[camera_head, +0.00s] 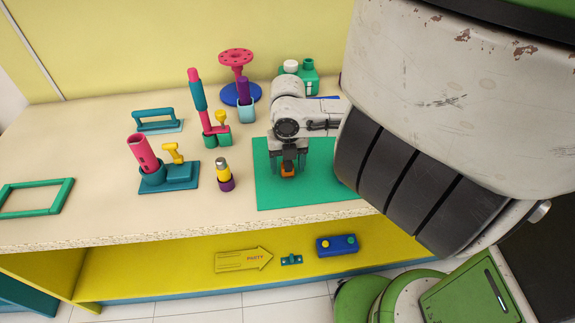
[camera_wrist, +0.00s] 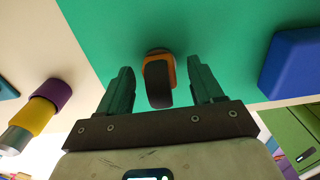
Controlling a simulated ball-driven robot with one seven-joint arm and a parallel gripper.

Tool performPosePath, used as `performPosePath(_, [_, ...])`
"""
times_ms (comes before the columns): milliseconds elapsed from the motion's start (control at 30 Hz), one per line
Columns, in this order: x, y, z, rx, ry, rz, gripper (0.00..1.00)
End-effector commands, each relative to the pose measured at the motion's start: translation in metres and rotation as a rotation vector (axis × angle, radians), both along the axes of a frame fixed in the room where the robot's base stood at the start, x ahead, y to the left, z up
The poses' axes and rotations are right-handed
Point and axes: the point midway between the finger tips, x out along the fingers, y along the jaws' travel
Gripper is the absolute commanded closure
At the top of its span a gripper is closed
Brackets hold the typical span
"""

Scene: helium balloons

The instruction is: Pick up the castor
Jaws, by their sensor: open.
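The castor (camera_head: 288,171) is a small piece with an orange housing and a dark wheel, on the green mat (camera_head: 308,191). In the wrist view the castor (camera_wrist: 158,80) shows its dark wheel toward me, between my fingers. My gripper (camera_head: 288,166) points down over it in the head view. In the wrist view my gripper's two dark green fingers (camera_wrist: 160,88) stand open, one on each side of the castor, with a gap on both sides. In the head view the fingers partly hide the castor.
A yellow and purple cylinder (camera_head: 224,175) stands left of the mat. A blue block (camera_wrist: 292,64) is at the right in the wrist view.

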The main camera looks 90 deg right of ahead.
Motion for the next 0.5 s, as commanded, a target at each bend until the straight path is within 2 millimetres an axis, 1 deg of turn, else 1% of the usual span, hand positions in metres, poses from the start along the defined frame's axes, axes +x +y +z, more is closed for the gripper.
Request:
performPosePath(67, [0.0,-0.0001,0.0001,0.0,0.0,0.0,0.34])
performPosePath(100, [0.0,-0.0001,0.0002,0.0,0.0,0.0,0.36])
performPosePath(500, [0.0001,-0.0002,0.0005,0.0,0.0,0.0,0.74])
